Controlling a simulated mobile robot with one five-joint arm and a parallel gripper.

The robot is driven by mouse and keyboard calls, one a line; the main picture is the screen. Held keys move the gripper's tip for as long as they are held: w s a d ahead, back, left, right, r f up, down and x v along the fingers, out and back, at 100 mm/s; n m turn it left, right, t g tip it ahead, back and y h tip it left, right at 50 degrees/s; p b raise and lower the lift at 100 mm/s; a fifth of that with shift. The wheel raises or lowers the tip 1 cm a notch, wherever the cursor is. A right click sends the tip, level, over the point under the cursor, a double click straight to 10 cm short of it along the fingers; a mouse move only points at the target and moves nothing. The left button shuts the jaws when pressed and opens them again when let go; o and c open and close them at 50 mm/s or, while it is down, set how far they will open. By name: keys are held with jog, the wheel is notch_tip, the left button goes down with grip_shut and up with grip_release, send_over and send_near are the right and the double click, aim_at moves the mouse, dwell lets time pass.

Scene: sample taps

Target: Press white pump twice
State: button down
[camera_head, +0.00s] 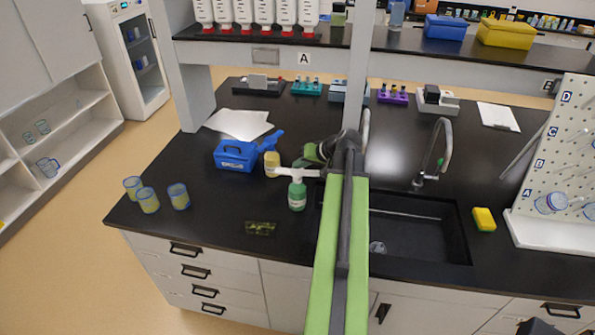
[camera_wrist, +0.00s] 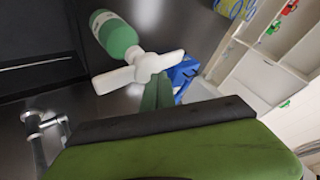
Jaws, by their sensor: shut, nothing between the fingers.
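The white pump (camera_head: 297,173) is the top of a green bottle (camera_head: 297,196) with a pale label, upright on the black counter. In the wrist view the white pump (camera_wrist: 140,70) lies right at the tips of my gripper (camera_wrist: 158,86), with the green bottle (camera_wrist: 115,36) beyond it. In the head view my gripper (camera_head: 307,160) is just above and behind the pump. Its fingers are shut and empty. I cannot tell whether the fingertips touch the pump.
A yellow container (camera_head: 271,164) and a blue box (camera_head: 235,155) stand close behind the bottle. Several glass beakers (camera_head: 149,201) stand at the left. A small dark green item (camera_head: 260,228) lies in front. The sink (camera_head: 415,228) is to the right.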

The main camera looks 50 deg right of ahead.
aim_at(299, 171)
jog(key=shift+f+b, duration=0.9)
dwell(0.7)
jog(key=shift+r, duration=0.15)
jog(key=shift+r+p, duration=1.15)
jog(key=shift+p, duration=0.15)
notch_tip(299, 171, up, 5)
jog(key=p, duration=0.5)
jog(key=shift+r, duration=0.1)
dwell(1.9)
